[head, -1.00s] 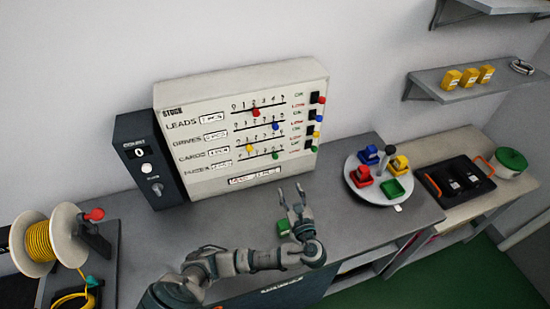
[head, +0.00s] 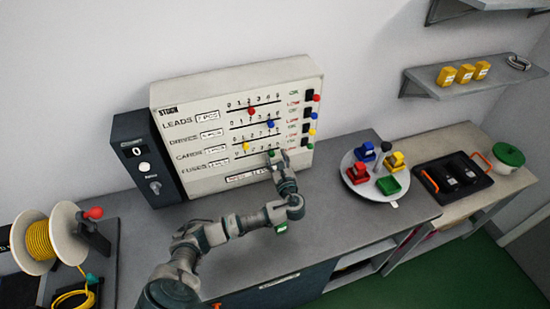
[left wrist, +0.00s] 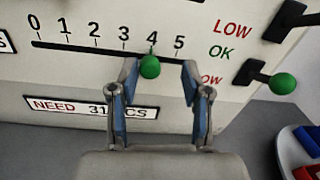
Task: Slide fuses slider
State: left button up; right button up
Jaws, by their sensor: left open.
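The stock board (head: 180,98) stands on the counter against the wall, with rows for leads, drives, cards and fuses. The fuses slider's green knob (left wrist: 149,67) sits at about 4 on the bottom scale; it also shows in the head view (head: 271,153). My left gripper (left wrist: 155,75) is open, with its blue-padded fingers on either side of the green knob and apart from it. In the head view my left gripper (head: 278,158) is up at the board's lower right. My right gripper is not in view.
A green switch knob (left wrist: 283,83) sticks out right of the scale, near OK and LOW labels. A sign (left wrist: 92,106) reads "NEED 31" and more, partly hidden by a finger. A round tray (head: 350,185) with coloured pieces stands to the right. A cable spool (head: 67,235) is at left.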

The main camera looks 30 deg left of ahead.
pick_arm(q)
jog(key=shift+c, duration=1)
jog(key=shift+s, duration=0.1)
jog(key=c, duration=0.4)
jog(key=shift+a, duration=0.3)
grip_shut()
jog(key=s+a+p, duration=0.2)
jog(key=shift+s+a+r+p, duration=0.1)
jog(key=shift+a+r+p, duration=0.1)
jog(key=shift+p, duration=0.2)
jog(key=shift+s+a+f, duration=0.1)
jog(key=shift+s+a, duration=0.05)
jog(key=shift+a, duration=0.05)
jog(key=o, duration=0.6)
grip_release()
jog(key=shift+a+f, duration=0.1)
jog(key=shift+w+a+f, duration=0.15)
jog(key=shift+w+f, duration=0.1)
jog(key=shift+w, duration=0.05)
jog(key=shift+s, duration=0.15)
send_near(262, 153)
jog(key=v, duration=0.4)
jog(key=shift+s+d, duration=0.25)
jog(key=shift+s, duration=0.1)
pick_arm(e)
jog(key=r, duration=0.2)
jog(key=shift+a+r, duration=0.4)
